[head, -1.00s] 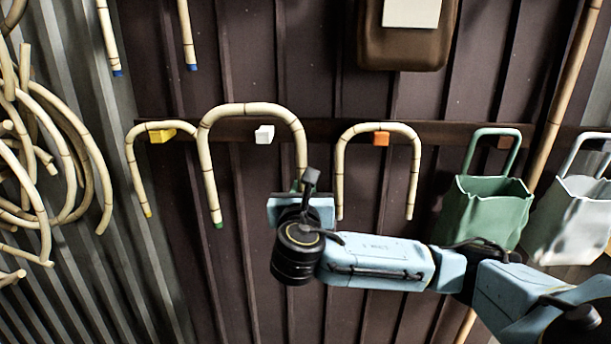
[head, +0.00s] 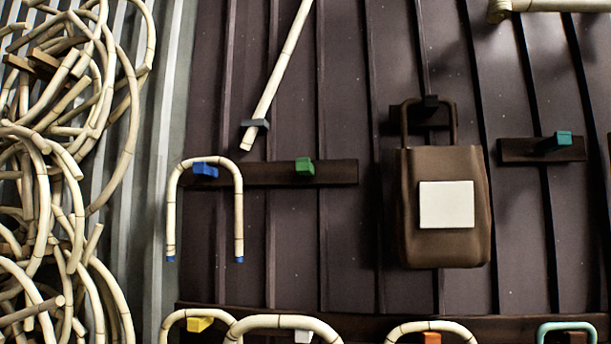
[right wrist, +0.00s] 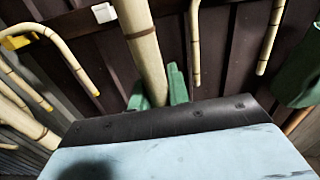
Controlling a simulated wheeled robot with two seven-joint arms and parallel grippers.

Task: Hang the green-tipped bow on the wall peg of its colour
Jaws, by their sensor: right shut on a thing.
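The held pale rattan bow shows its curved top (head: 280,321) at the bottom of the head view, below the green peg (head: 305,166). The green peg is bare, on a dark board on the wall. In the right wrist view, my right gripper (right wrist: 158,88) is shut on one leg of the bow (right wrist: 141,40), with green finger parts on either side of it. The bow's tips are hidden or out of view now; a green tip shows in the earlier head view. My left gripper is in neither view.
A blue-tipped bow (head: 239,210) hangs on the blue peg (head: 205,169), left of the green peg. A brown bag (head: 405,245) hangs to the right, and a slanted cane (head: 280,75) is above. Yellow (head: 200,324), white (head: 303,337) and orange (head: 432,338) pegs line the lower board.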

